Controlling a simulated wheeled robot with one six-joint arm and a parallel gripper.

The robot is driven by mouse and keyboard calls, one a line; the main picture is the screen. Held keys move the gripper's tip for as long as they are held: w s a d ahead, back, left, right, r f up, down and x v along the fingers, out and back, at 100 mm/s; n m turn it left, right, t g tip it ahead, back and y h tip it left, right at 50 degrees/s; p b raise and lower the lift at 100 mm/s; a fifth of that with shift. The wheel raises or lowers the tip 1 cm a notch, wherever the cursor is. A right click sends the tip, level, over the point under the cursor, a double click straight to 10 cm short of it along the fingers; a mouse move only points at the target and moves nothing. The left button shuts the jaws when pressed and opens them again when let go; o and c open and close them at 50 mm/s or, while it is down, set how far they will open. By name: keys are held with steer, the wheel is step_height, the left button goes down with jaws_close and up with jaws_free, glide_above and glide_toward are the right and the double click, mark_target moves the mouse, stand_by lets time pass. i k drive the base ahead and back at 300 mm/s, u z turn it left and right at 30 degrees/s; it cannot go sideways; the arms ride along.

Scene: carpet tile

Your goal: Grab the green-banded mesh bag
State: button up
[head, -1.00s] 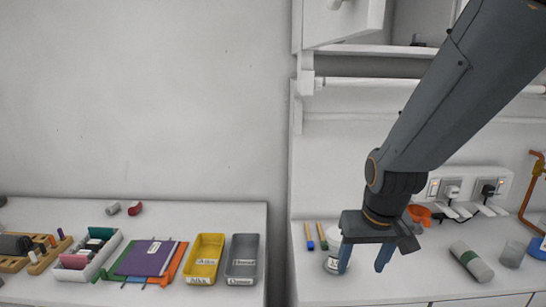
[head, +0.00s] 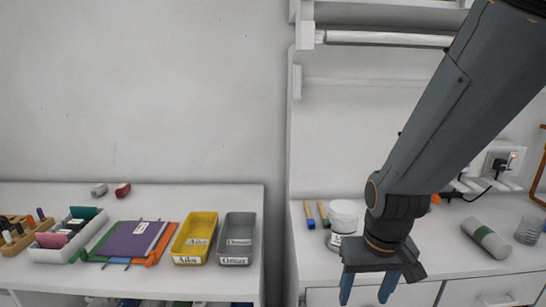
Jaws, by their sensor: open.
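The green-banded mesh bag (head: 487,240) appears as a pale grey rolled bundle with a green band around its middle. It lies on its side on the right-hand white counter, slanting down to the right. My gripper (head: 368,290) points down near the counter's front edge, left of the bag and clearly apart from it. Its two blue fingers are spread with nothing between them. The bag is not hidden by my arm.
A white lidded jar (head: 343,215) stands just behind my gripper. Sockets with plugs and cables (head: 497,168) are behind. Yellow (head: 180,258) and grey (head: 223,249) trays sit on the left counter, across a gap.

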mark_target(497, 247)
steer(key=z, duration=1.7)
steer(key=k, duration=0.45)
steer(key=z, duration=1.45)
steer(key=i, duration=0.7)
steer(key=u, duration=0.85)
steer(key=i, duration=0.55)
steer(key=u, duration=0.65)
